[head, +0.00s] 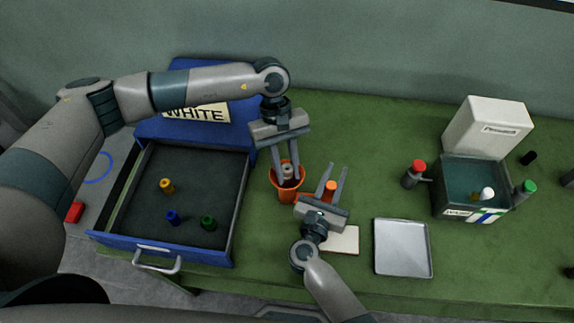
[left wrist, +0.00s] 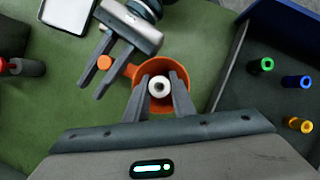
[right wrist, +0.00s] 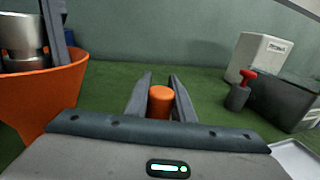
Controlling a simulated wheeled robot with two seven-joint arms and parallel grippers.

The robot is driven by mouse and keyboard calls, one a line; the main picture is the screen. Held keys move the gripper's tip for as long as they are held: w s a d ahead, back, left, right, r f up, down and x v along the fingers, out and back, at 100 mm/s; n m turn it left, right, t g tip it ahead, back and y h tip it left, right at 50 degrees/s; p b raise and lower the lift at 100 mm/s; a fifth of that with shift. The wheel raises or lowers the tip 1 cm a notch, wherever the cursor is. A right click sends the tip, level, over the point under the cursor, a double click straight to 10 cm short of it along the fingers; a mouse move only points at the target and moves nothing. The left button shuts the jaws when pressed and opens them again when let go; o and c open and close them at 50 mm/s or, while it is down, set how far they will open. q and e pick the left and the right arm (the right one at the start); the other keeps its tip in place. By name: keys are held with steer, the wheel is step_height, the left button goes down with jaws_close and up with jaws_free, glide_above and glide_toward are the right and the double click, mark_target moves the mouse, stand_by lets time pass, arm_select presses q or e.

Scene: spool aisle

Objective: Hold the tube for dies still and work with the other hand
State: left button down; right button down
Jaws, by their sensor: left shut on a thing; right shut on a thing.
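An orange, flared, open-topped tube (head: 280,191) stands on the green bench; it also shows in the left wrist view (left wrist: 182,77). My left gripper (head: 287,176) points down into its mouth and is shut on a pale grey round piece (left wrist: 158,87) with a dark centre hole. The piece shows metallic (right wrist: 20,38) in the right wrist view. My right gripper (head: 331,188) is shut on an upright orange peg (right wrist: 160,101) beside the tube. An orange arm of the tube reaches toward this peg; the join is hidden by a finger.
A blue drawer (head: 240,215) at the left holds yellow, blue and green spools. An empty grey tray (head: 402,250) lies in front.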

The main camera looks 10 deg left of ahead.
arm_select(q)
steer(key=c, duration=1.4)
jaws_free()
steer(key=shift+c, duration=0.2)
steer(key=v, duration=1.2)
